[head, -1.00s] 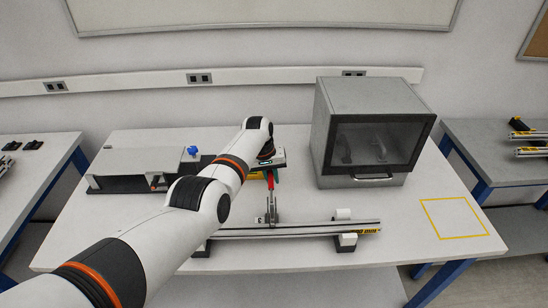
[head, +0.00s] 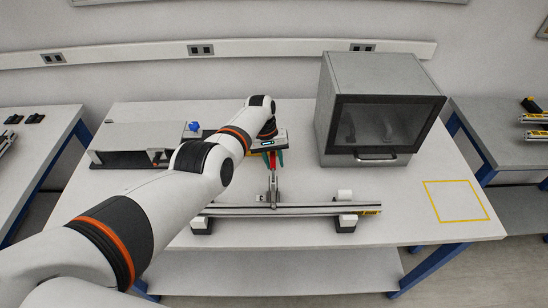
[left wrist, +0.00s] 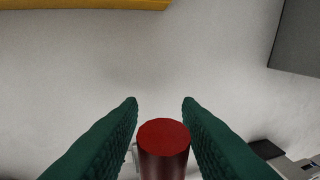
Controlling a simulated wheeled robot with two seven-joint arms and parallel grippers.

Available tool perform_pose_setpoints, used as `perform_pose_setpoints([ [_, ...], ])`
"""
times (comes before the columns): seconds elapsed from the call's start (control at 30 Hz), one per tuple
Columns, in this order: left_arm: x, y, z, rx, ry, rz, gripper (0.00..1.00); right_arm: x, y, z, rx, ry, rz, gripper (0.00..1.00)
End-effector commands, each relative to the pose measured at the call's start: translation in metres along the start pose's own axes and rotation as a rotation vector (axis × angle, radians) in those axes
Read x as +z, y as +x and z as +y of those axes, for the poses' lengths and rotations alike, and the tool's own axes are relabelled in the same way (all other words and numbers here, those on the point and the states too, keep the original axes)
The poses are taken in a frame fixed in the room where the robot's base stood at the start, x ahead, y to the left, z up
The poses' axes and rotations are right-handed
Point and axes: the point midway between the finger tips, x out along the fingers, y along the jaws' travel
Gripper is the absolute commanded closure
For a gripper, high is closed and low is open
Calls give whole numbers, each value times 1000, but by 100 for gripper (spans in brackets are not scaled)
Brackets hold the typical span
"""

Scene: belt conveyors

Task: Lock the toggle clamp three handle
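The toggle clamp three (head: 273,188) stands on a long rail fixture on the table, beside a small "3" label. Its red handle (head: 272,161) points up, roughly upright. My left gripper (head: 273,158) is above the clamp, with its green fingers on either side of the handle. In the left wrist view, the round red handle end (left wrist: 163,133) lies between the two green fingers (left wrist: 160,101). The fingers are open, with narrow gaps beside the handle. The clamp's lower parts are mostly hidden in that view. My right gripper is not in view.
A grey cabinet with a dark window (head: 378,125) stands behind on the right. A grey housing (head: 135,140) stands at the left. A yellow outlined square (head: 457,201) is empty.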

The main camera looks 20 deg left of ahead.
Motion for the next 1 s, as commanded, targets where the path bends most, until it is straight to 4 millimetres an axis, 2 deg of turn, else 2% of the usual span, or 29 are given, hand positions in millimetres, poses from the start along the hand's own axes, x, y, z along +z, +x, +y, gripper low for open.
perform_pose_setpoints([
  [0.37, 2, -7, -1, -1, 1, -8, 61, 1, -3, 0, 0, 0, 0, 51],
  [0.47, 2, -20, -2, -2, 1, -9, 61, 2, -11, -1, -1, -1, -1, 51],
  [0.7, 2, -69, -1, -2, 1, -10, 61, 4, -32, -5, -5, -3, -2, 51],
  [1.0, 2, -113, 0, -1, 1, -6, 61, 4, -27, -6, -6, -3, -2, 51],
])
